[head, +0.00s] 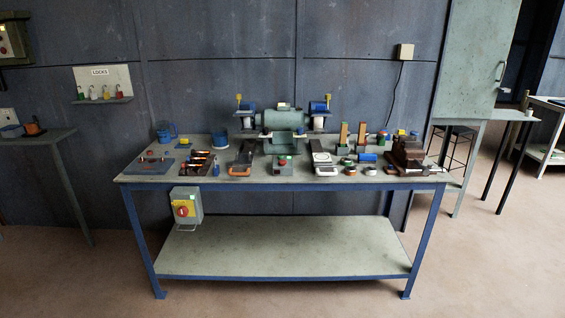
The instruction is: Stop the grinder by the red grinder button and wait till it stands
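The bench grinder (283,121) stands at the back middle of the workbench, with a green motor body and a blue-guarded wheel at each end. Whether its wheels turn cannot be told from this single frame. A small grey control box (282,171) sits at the bench's front edge below the grinder. A small red button (282,162) shows on the box, with a green spot beside it; these are too small to see in detail. Neither of my grippers is in view.
The blue-framed workbench (285,264) holds several tools and small parts on both sides of the control box. A grey box with a red knob on yellow (182,211) hangs at its front left. Open floor (80,285) lies in front. A side table (38,137) stands left.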

